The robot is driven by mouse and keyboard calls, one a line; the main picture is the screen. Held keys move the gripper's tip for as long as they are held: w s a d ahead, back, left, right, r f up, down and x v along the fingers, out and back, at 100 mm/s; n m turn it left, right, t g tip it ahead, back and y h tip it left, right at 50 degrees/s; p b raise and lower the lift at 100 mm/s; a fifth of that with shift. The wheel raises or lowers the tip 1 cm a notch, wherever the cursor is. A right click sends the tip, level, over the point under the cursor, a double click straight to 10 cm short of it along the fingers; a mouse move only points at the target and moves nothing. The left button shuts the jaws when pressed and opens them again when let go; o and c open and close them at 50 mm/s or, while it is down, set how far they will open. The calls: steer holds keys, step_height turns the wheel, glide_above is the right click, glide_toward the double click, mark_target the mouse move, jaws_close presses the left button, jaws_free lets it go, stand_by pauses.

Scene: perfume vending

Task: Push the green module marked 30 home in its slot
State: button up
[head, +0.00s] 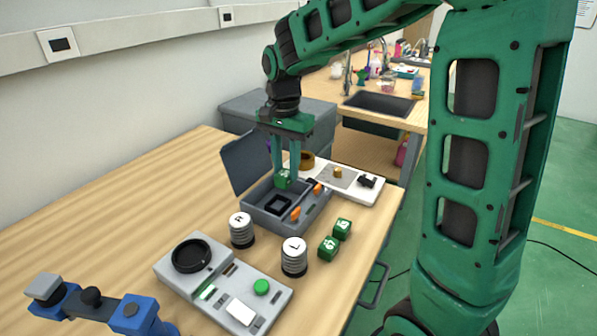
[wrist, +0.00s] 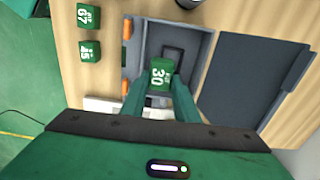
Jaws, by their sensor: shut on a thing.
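The green module marked 30 (wrist: 160,74) is between the two fingers of my gripper (wrist: 160,84), which is shut on it. In the head view the module (head: 283,181) is at the fingertips, over the back part of an open grey box (head: 262,221). A dark square slot frame (head: 278,205) lies in the box, in front of the module in the head view. In the wrist view the frame (wrist: 173,51) shows just beyond the module, partly hidden by it. The module looks apart from the frame; its exact height is unclear.
The box's lid (head: 246,162) stands open. Orange pieces (head: 296,213) lie in its side compartment. Two other green cubes (head: 343,228) (head: 328,248), cylinders marked A (head: 241,229) and L (head: 294,256), and a grey device (head: 250,310) stand nearby. A white board (head: 362,193) lies behind.

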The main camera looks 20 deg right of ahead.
steer(key=shift+w+a+f, duration=0.25)
steer(key=shift+w+f, duration=0.1)
steer(key=shift+f, duration=0.8)
steer(key=shift+w+a+f, duration=0.2)
steer(key=shift+w+f, duration=0.15)
steer(key=shift+f, duration=0.75)
steer(key=shift+w+a+f, duration=0.25)
steer(key=shift+w+f, duration=0.1)
steer(key=shift+f, duration=0.8)
steer(key=shift+f, duration=1)
stand_by(0.4)
